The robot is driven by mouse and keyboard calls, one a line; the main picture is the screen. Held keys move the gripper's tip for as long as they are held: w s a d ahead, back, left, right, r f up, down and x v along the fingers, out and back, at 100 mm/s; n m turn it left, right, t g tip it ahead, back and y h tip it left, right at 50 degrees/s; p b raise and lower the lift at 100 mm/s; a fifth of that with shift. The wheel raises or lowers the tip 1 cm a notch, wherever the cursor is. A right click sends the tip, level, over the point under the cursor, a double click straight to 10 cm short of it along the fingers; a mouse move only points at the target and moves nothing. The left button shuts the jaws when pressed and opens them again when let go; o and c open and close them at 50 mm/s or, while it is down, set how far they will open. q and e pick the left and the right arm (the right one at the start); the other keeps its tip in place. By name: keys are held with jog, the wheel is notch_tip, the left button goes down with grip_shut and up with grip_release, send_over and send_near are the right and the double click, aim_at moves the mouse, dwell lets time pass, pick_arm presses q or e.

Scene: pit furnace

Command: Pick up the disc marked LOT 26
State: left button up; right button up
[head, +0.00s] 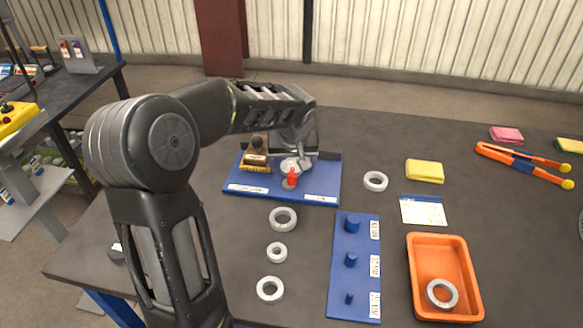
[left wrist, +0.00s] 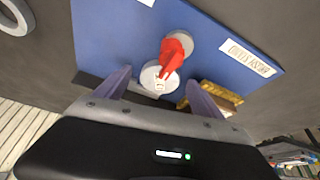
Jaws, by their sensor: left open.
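My left gripper (head: 297,148) (left wrist: 158,79) is open over the blue stand board (head: 320,185) (left wrist: 215,60). In the left wrist view its two fingers stand apart on either side of a pale round disc (left wrist: 150,80) with a small label too small to read. That disc also shows below the gripper in the head view (head: 285,166). A red piece (head: 292,176) (left wrist: 172,52) lies beside or partly over it, with a grey round spot (left wrist: 182,38) behind. I cannot tell which disc is marked LOT 26. My right gripper is out of view.
A brush (head: 257,160) stands on the board close to my left gripper. Several loose rings, including one at the front (head: 270,299), lie nearby. A blue peg board (head: 340,280), an orange tray (head: 417,290) holding a ring, a yellow sponge (head: 425,170) and tongs (head: 520,160) are farther right.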

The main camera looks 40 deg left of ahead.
pick_arm(q)
jog(key=shift+c, duration=0.6)
grip_shut()
dwell(0.4)
